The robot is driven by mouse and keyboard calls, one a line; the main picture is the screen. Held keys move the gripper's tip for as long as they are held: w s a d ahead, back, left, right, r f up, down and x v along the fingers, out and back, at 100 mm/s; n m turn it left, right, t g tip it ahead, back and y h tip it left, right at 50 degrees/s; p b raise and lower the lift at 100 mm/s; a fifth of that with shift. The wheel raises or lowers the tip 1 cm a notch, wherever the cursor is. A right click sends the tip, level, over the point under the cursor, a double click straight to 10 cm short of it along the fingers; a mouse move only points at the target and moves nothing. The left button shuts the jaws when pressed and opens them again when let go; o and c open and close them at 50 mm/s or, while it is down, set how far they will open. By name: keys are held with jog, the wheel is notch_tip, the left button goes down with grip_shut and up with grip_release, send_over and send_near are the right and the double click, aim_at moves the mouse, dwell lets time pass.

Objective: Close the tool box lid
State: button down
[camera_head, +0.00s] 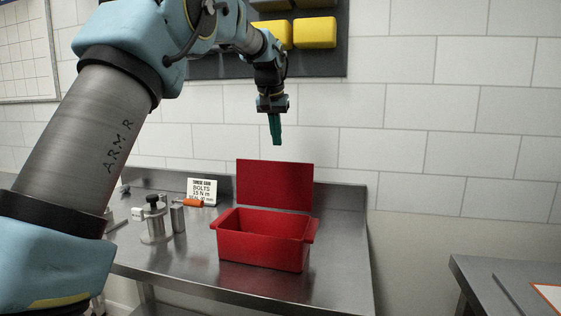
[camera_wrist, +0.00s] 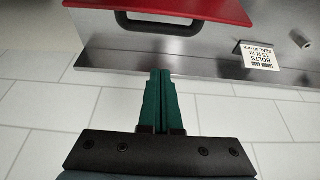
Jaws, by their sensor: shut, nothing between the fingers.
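The red tool box (camera_head: 262,249) stands on the steel bench, its inside open to view. Its red lid (camera_head: 274,184) stands upright at the back edge. My gripper (camera_head: 276,143) points down above the lid's top edge, apart from it in the head view. Its green fingers are together and empty. In the wrist view the fingers (camera_wrist: 161,75) point toward a dark handle (camera_wrist: 157,24) on the outer face of the lid, whose red edge (camera_wrist: 190,8) runs along the top of the picture. Whether the fingertips are level with the handle I cannot tell.
A steel bench (camera_head: 190,266) has a raised back edge against the tiled wall. Left of the box are a metal fixture (camera_head: 155,222), an orange-handled tool (camera_head: 193,203) and a white card (camera_head: 202,190). Yellow bins (camera_head: 314,32) hang above. Another table (camera_head: 500,285) stands at right.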

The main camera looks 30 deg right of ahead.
aim_at(276, 164)
jog(key=shift+f+p, duration=1.8)
jog(key=shift+f, duration=2.2)
jog(key=shift+s+a+f+b, duration=0.1)
jog(key=shift+b, duration=0.5)
